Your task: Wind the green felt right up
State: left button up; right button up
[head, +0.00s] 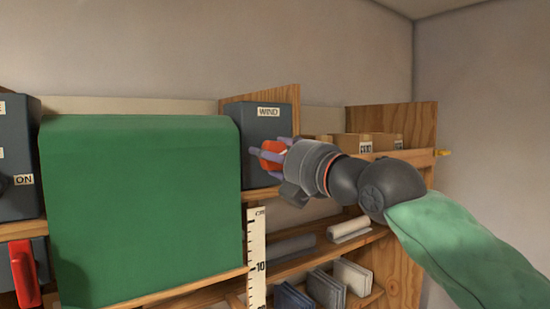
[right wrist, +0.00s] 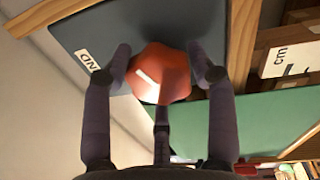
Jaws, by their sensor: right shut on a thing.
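The green felt (head: 140,210) hangs as a broad sheet at the left of the head view. Its lower edge lies along a wooden strip, near the 10 mark of a white cm scale (head: 257,235). Right of it is a dark box (head: 263,125) labelled WIND, with an orange-red knob (head: 272,152) on its front. My right gripper (head: 280,155) is shut on this knob. In the right wrist view its fingers stand around the knob (right wrist: 160,72), which has a white pointer mark. The felt also shows there (right wrist: 215,122). My left gripper is not in view.
A dark box (head: 18,155) with an ON label stands at the far left, above a red lever (head: 24,275). Shelves below and right of the knob hold grey blocks (head: 325,288), a pale roll (head: 349,229) and wooden bins (head: 378,142).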

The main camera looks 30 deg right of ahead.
jog(key=n+b, duration=0.1)
jog(key=n, duration=0.6)
jog(key=shift+w+f+y+b, duration=0.1)
jog(key=shift+f+y+b, duration=0.05)
jog(key=shift+y+b, duration=0.2)
jog(key=n, duration=0.4)
jog(key=shift+g+b, duration=0.35)
jog(key=shift+g, duration=0.05)
jog(key=shift+n, duration=0.5)
jog(key=shift+r, duration=0.25)
jog(key=o, duration=1.1)
jog(key=shift+o, duration=0.2)
jog(key=shift+s, duration=0.2)
jog(key=s+d, duration=0.2)
jog(key=s, duration=0.9)
jog(key=shift+s+f, duration=0.2)
jog(key=shift+s, duration=0.1)
